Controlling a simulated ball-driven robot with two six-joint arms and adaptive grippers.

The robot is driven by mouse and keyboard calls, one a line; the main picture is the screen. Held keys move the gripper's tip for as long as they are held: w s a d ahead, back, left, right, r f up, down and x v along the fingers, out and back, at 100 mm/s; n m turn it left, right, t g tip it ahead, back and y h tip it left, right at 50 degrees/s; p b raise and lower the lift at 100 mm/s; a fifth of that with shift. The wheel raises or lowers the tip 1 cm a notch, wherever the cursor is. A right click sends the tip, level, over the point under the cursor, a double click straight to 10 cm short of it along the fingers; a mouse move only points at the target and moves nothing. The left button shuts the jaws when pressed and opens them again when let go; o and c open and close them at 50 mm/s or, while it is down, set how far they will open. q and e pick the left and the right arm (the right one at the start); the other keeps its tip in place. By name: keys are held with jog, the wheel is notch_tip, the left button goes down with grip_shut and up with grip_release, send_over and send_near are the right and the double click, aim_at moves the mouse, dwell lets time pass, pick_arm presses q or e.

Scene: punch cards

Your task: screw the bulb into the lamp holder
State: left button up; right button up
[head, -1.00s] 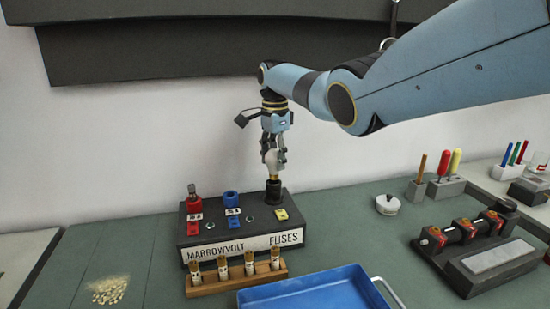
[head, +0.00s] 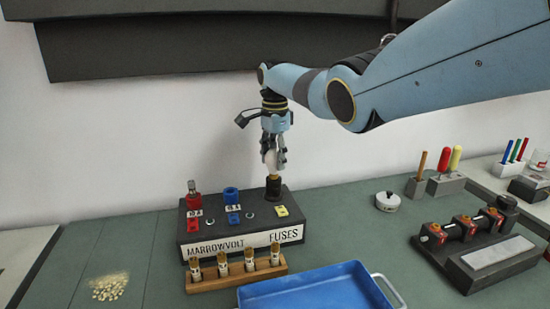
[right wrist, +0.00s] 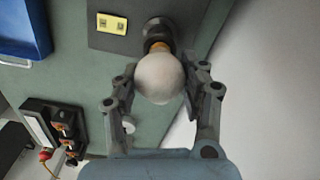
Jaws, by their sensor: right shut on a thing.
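A white bulb (head: 272,160) with a brass-coloured base is upright between the fingers of my right gripper (head: 273,158). It also shows in the right wrist view (right wrist: 160,78), where the gripper (right wrist: 160,85) has its fingers on both sides of the glass. The black lamp holder (head: 273,188) stands at the right rear of the dark fuse box (head: 200,243). The bulb's base is at the holder's mouth; how deep it sits I cannot tell. My left gripper is not in view.
A red holder (head: 194,203) and a blue holder (head: 231,197) stand on the box. A wooden rack (head: 205,286) of fuses and a blue tray (head: 310,292) lie in front. A white round lid-like thing (head: 387,202) is to the right.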

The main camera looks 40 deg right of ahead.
jog(key=shift+f, duration=0.6)
dwell(0.7)
jog(key=shift+r+m+p, duration=0.15)
jog(key=shift+m+p, duration=0.5)
jog(key=shift+m, duration=0.55)
jog(key=m+p, duration=0.1)
jog(key=m, duration=0.4)
jog(key=shift+s+p, duration=0.1)
jog(key=shift+p, duration=0.2)
jog(key=m, duration=0.4)
jog(key=shift+a+p, duration=0.1)
jog(key=shift+p, duration=0.3)
jog(key=m, duration=0.4)
jog(key=shift+a+m, duration=0.1)
jog(key=shift+m, duration=0.2)
jog(key=o, duration=1)
jog(key=shift+f, duration=0.2)
jog(key=shift+o, duration=0.2)
